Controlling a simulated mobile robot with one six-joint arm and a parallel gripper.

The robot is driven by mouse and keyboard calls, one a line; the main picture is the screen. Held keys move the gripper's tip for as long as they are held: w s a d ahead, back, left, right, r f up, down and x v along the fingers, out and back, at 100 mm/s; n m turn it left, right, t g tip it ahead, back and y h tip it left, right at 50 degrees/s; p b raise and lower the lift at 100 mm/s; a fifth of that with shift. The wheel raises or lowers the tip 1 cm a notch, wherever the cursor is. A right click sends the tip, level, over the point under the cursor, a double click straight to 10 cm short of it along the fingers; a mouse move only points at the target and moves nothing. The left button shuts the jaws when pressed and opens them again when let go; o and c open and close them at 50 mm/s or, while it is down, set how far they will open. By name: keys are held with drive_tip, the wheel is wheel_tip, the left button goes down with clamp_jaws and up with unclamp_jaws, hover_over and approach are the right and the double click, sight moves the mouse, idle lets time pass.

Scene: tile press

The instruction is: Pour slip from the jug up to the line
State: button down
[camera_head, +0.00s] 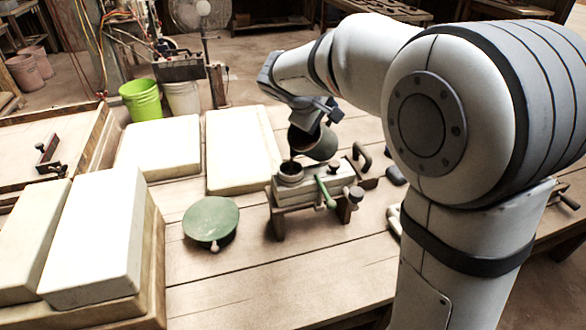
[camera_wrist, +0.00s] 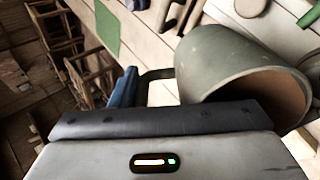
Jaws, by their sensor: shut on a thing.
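The grey-green jug (camera_head: 318,145) is held in my gripper (camera_head: 308,113), tipped to the left with its mouth over a small round brown cup (camera_head: 290,172) on the press. A thin dark streak shows between the jug's lip and the cup; it looks like slip. The wrist view shows the jug's side (camera_wrist: 222,58) and its brown inside. Its dark handle (camera_wrist: 157,76) is beside a blue finger of my gripper (camera_wrist: 128,88), which is shut on it. The level in the cup and any line are too small to make out.
The press (camera_head: 312,185) has a green lever (camera_head: 325,193). A round green plate (camera_head: 211,220) lies left of it. White slabs (camera_head: 240,150) lie behind and left. A dark handled tool (camera_head: 362,160) stands close right of the press. The front tabletop is clear.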

drive_tip(key=shift+s+a+r+b, duration=0.1)
drive_tip(key=shift+s+r+b, duration=0.05)
drive_tip(key=shift+s+b, duration=0.2)
drive_tip(key=shift+w+a+r+t+h+b, duration=0.1)
drive_tip(key=shift+r+t+h+b, duration=0.25)
drive_tip(key=shift+b, duration=0.25)
idle(1.0)
drive_tip(key=shift+s+a+r+t+h+b, duration=0.15)
drive_tip(key=shift+r+t+h+b, duration=0.15)
drive_tip(key=shift+b, duration=0.55)
drive_tip(key=shift+s+a+r+t+h+b, duration=0.15)
drive_tip(key=shift+r+b, duration=0.2)
drive_tip(key=shift+b, duration=0.45)
idle(2.1)
drive_tip(key=shift+d+p, duration=0.15)
drive_tip(key=shift+p, duration=0.15)
